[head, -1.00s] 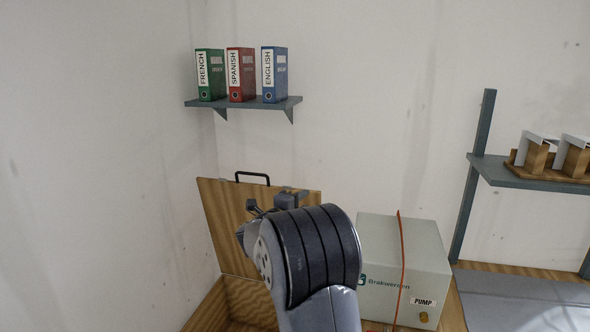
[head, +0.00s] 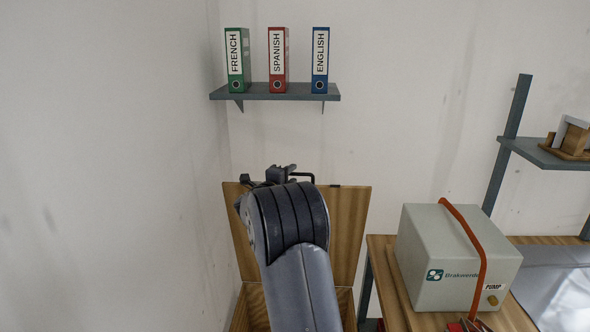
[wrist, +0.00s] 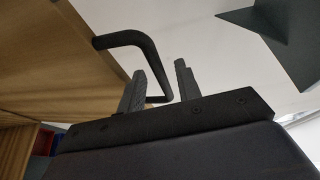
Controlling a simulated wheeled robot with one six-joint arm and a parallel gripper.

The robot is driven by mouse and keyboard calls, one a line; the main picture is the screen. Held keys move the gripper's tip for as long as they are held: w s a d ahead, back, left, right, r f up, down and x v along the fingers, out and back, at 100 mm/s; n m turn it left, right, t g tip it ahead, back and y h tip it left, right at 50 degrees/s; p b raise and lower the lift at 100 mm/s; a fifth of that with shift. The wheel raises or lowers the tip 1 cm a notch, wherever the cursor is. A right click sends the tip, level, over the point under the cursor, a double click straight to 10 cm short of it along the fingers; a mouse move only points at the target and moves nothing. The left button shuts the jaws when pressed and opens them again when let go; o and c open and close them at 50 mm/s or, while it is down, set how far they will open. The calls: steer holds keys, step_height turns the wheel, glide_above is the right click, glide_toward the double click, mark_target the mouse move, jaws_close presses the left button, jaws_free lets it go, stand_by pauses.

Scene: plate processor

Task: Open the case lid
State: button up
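The wooden case lid (head: 346,220) stands raised, near upright, behind my arm in the head view. Below it, the wooden case (head: 252,305) is partly seen, its front hidden by my arm. The lid's underside panel (wrist: 50,60) fills the left of the wrist view. Its black bar handle (wrist: 128,38) curves in beside and partly behind my left finger. My gripper (wrist: 161,70) has its two fingers apart, with a clear gap and nothing clamped. In the head view, my gripper (head: 283,172) is at the lid's top edge.
A pale pump box (head: 420,262) with an orange strap sits on a wooden table (head: 385,275) at right. A wall shelf (head: 275,93) with several binders hangs above the lid. Another shelf (head: 540,150) is at far right. White wall surrounds the case.

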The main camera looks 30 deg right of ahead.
steer(key=shift+p+x, duration=0.35)
steer(key=shift+x, duration=1.3)
steer(key=shift+s, duration=0.1)
jaws_close()
